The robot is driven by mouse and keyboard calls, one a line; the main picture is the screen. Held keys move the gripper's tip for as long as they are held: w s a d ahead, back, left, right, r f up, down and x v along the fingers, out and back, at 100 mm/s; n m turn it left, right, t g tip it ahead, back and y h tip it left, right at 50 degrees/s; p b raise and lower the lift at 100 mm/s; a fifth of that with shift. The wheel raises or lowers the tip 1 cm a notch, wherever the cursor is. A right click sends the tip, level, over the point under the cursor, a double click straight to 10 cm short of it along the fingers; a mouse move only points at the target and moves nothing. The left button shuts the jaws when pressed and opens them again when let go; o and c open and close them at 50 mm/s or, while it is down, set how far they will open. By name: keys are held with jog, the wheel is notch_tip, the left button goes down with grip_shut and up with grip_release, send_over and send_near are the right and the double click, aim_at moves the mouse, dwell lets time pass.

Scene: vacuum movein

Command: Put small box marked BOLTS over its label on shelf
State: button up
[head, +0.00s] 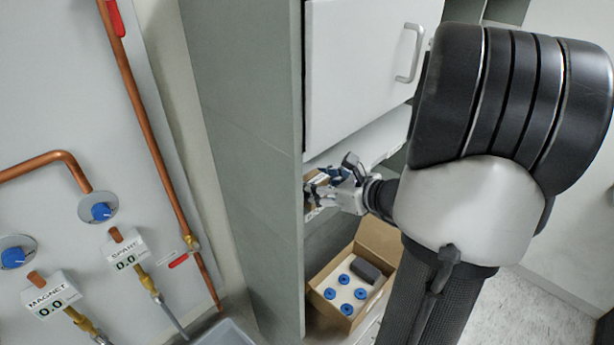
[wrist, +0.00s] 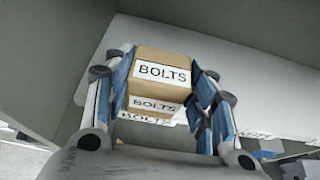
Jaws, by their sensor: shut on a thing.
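A small brown box marked BOLTS (wrist: 161,88) sits between the fingers of my gripper (wrist: 163,98) in the wrist view. White BOLTS labels show on two of its faces. Just below it in that view, a white BOLTS label (wrist: 146,131) shows partly, cut off by the box and gripper. In the head view, my gripper (head: 330,187) is inside the cabinet under the upper door, with only a bit of the box (head: 317,189) showing beside the cabinet's side panel. Whether the box touches the shelf, I cannot tell.
The cabinet's grey side panel (head: 255,150) stands close left of my gripper. A white door with a handle (head: 370,70) is above. An open carton (head: 380,240) holding blue-topped items and a dark block is below. Another shelf label (wrist: 255,134) shows to the right.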

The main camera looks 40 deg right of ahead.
aim_at(316, 179)
jog(key=w+p, duration=0.1)
jog(key=w, duration=0.3)
jog(key=shift+a+f, duration=0.1)
jog(key=shift+a, duration=0.05)
jog(key=shift+s, duration=0.3)
jog(key=shift+f, duration=0.15)
jog(key=o, duration=1.3)
jog(key=shift+w, duration=0.1)
jog(key=v, duration=1.2)
